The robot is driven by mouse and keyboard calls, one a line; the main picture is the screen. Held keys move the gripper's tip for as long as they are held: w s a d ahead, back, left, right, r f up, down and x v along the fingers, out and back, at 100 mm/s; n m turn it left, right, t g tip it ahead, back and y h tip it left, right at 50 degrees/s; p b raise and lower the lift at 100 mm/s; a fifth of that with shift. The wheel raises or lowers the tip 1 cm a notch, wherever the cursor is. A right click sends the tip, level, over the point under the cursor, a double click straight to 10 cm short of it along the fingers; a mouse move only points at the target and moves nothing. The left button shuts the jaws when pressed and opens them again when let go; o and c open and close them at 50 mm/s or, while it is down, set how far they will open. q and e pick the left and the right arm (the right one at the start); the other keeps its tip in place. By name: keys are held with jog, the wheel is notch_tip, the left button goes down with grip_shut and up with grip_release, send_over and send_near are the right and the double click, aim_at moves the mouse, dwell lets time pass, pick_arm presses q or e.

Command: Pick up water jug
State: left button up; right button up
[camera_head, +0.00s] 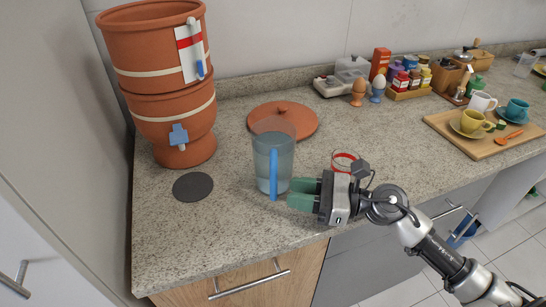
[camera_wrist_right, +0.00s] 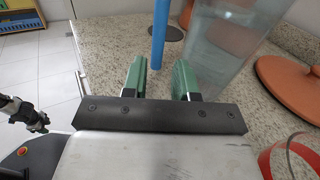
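The clear water jug (camera_head: 272,150) with a blue handle (camera_head: 273,175) stands upright on the speckled counter, with water inside. My right gripper (camera_head: 290,193) is at the jug's right front, its green fingers pointing toward the handle. In the right wrist view the two fingers (camera_wrist_right: 160,66) are apart with nothing between them. The blue handle (camera_wrist_right: 160,35) shows beyond the gap, and the jug body (camera_wrist_right: 232,38) is just beyond the right finger. What seems to be my left gripper (camera_wrist_right: 38,122) shows small at the left edge; its opening is unclear.
A red-rimmed glass (camera_head: 344,161) stands close behind my right gripper. A terracotta lid (camera_head: 283,118) lies behind the jug. A clay water filter (camera_head: 172,115) with a blue tap and a dark round coaster (camera_head: 193,187) are on the left. The counter's front edge is near.

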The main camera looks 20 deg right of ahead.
aim_at(273, 199)
jog(key=p+x, duration=0.2)
jog(key=x, duration=0.2)
jog(key=shift+a, duration=0.25)
jog(key=shift+w+a+f, duration=0.1)
jog(key=shift+w+a, duration=0.15)
jog(key=shift+a, duration=0.2)
pick_arm(q)
jog(key=shift+w+d+r, duration=0.1)
jog(key=shift+w+r, duration=0.25)
jog(key=shift+r, duration=0.25)
jog(key=shift+w+r, duration=0.3)
jog(key=shift+r, duration=0.25)
pick_arm(e)
jog(key=shift+d, duration=0.1)
grip_shut()
